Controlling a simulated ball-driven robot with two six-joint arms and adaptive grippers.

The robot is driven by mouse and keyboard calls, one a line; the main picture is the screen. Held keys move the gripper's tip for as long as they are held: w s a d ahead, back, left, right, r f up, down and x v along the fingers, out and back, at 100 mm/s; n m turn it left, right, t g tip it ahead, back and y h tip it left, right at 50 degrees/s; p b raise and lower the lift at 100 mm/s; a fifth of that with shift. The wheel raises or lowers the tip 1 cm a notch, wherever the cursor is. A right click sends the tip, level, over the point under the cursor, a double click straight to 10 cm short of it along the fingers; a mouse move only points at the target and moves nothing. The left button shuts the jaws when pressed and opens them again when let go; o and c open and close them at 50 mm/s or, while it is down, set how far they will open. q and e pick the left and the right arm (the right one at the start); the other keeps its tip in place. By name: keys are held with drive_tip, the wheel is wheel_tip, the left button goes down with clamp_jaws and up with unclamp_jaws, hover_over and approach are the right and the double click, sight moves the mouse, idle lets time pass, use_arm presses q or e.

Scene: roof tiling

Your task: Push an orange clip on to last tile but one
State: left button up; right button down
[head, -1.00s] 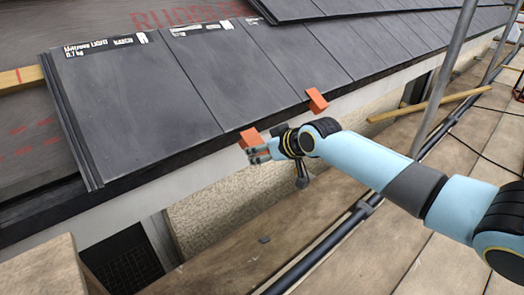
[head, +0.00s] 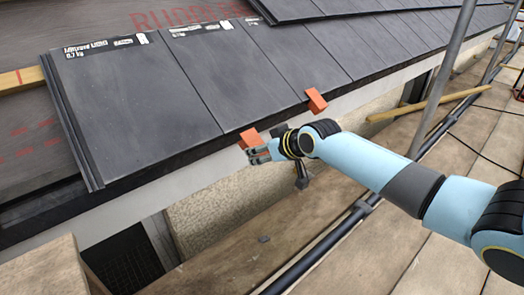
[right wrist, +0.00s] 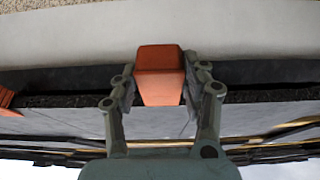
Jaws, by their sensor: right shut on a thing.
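My right gripper (head: 257,153) is at the lower edge of the dark roof tiles, shut on an orange clip (head: 250,137). In the right wrist view the clip (right wrist: 158,72) sits between the two fingers of my gripper (right wrist: 160,88), against the tile edge. In the head view it is at the edge near the joint between the end tile (head: 130,100) and the tile beside it (head: 245,75). Another orange clip (head: 316,101) sits on the edge farther right; part of an orange clip (right wrist: 6,97) shows at the left of the wrist view. My left gripper is not in view.
A grey scaffold pole (head: 442,85) rises right of my right arm. A dark rail (head: 335,235) runs along the scaffold boards (head: 375,245). A wooden batten (head: 25,77) sticks out left of the end tile.

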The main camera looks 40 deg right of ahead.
sight(252, 137)
drive_tip(key=shift+w+r, duration=0.35)
drive_tip(key=shift+w, duration=0.2)
idle(0.4)
drive_tip(key=shift+w+a+r, duration=0.1)
drive_tip(key=shift+w+r, duration=0.1)
drive_tip(key=shift+w, duration=0.1)
drive_tip(key=shift+w+r+p, duration=0.2)
drive_tip(key=shift+w+r, duration=0.2)
drive_tip(key=shift+w, duration=0.25)
drive_tip(key=shift+w+r+p, duration=0.2)
drive_tip(key=shift+w+r, duration=0.2)
drive_tip(key=shift+w, duration=0.2)
idle(1.7)
drive_tip(key=c, duration=0.6)
unclamp_jaws()
drive_tip(key=shift+f, duration=0.1)
drive_tip(key=shift+s, duration=0.1)
